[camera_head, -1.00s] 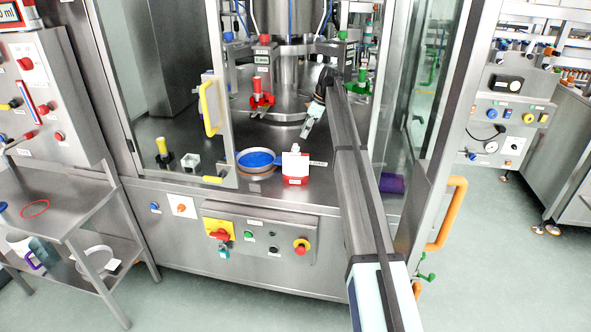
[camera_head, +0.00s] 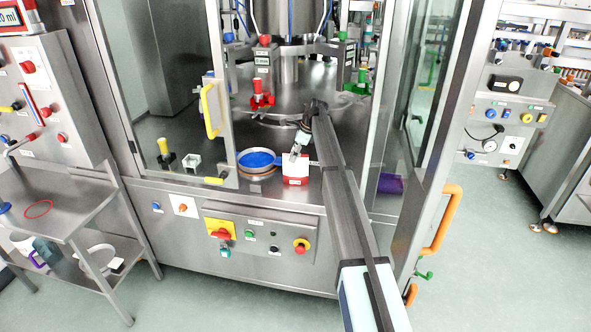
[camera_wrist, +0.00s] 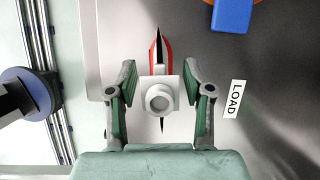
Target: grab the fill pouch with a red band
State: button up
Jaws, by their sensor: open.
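The fill pouch with a red band (camera_head: 296,170) stands upright on the machine deck, at the front edge just right of a round dish. It is white with a red lower part. In the wrist view I look down on the pouch (camera_wrist: 161,60), its red sides and its white square collar with a round spout. My gripper (camera_head: 295,155) is above the pouch, at its top in the head view. In the wrist view my gripper (camera_wrist: 160,85) is open, with one finger on each side of the spout and gaps between. The pouch's lower part is hidden from the wrist view.
A round dish with a blue top (camera_head: 256,161) stands close left of the pouch. A LOAD label (camera_wrist: 235,99) lies on the deck right of my gripper. The yellow-handled door (camera_head: 211,108) and a glass panel flank the opening. Red clamps (camera_head: 262,93) are behind.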

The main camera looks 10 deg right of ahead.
jog(key=shift+a+f, duration=0.1)
jog(key=shift+f, duration=0.15)
jog(key=c, duration=0.8)
jog(key=shift+r, duration=0.1)
jog(key=shift+c, duration=0.2)
notch_tip(320, 180, up, 20)
jog(key=b, duration=0.3)
